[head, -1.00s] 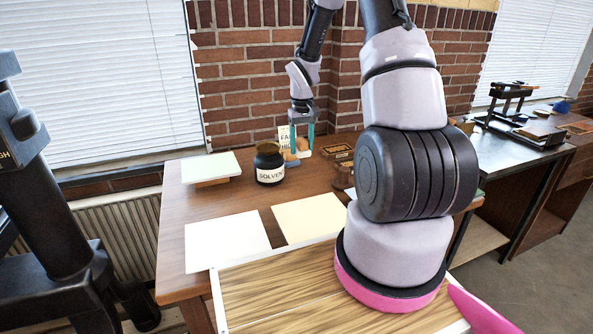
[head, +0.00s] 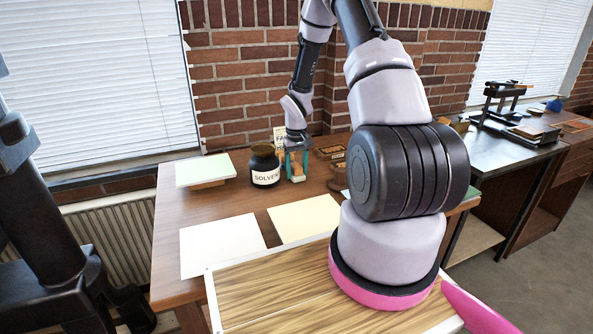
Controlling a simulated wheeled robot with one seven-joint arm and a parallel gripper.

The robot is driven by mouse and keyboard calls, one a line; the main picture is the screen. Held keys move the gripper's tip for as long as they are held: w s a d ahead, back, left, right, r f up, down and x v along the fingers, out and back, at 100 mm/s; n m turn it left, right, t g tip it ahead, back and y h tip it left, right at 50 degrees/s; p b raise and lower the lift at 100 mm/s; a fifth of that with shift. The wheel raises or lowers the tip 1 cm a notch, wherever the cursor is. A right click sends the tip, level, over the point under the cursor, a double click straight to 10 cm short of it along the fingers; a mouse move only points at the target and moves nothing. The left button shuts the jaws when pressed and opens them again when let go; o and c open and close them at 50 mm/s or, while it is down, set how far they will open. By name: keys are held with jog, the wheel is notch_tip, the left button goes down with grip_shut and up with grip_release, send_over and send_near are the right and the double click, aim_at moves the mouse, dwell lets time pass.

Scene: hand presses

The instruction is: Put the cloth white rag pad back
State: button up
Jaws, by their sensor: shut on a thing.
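My gripper (head: 296,172) is at the back of the wooden table, just right of the black solvent jar (head: 264,166). Its teal fingers point down and are shut on a small tan thing (head: 299,158), low over the table. I cannot tell whether this is the rag pad; it is small and partly covered by the fingers. A tan piece with a bluish base shows low between the fingertips. No other thing in view is clearly a white cloth pad.
A white sheet (head: 222,246) and a cream sheet (head: 304,219) lie on the table front. A pale-topped stack (head: 205,171) is at the back left. A small lettered card (head: 279,136) stands behind my gripper. Brown boxes (head: 330,152) lie to its right. A black press (head: 500,104) stands far right.

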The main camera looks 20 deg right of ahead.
jog(key=shift+f, duration=0.15)
jog(key=o, duration=1.4)
jog(key=shift+o, duration=0.2)
notch_tip(320, 180, up, 12)
notch_tip(320, 180, up, 12)
jog(key=m+t, duration=0.1)
jog(key=t, duration=0.1)
send_over(297, 165)
jog(key=s+a, duration=0.2)
jog(key=s, duration=0.1)
jog(key=s+a+r+m+t+y, duration=0.1)
jog(key=s+a+r+t, duration=0.1)
jog(key=s+r, duration=0.7)
jog(key=s+a+r+m+t+y, duration=0.1)
jog(key=s+a+r, duration=0.4)
jog(key=s+r, duration=0.5)
jog(key=s+m+t, duration=0.1)
jog(key=s+t, duration=0.1)
jog(key=s, duration=0.2)
jog(key=shift+s+a, duration=0.2)
jog(key=shift+s, duration=0.15)
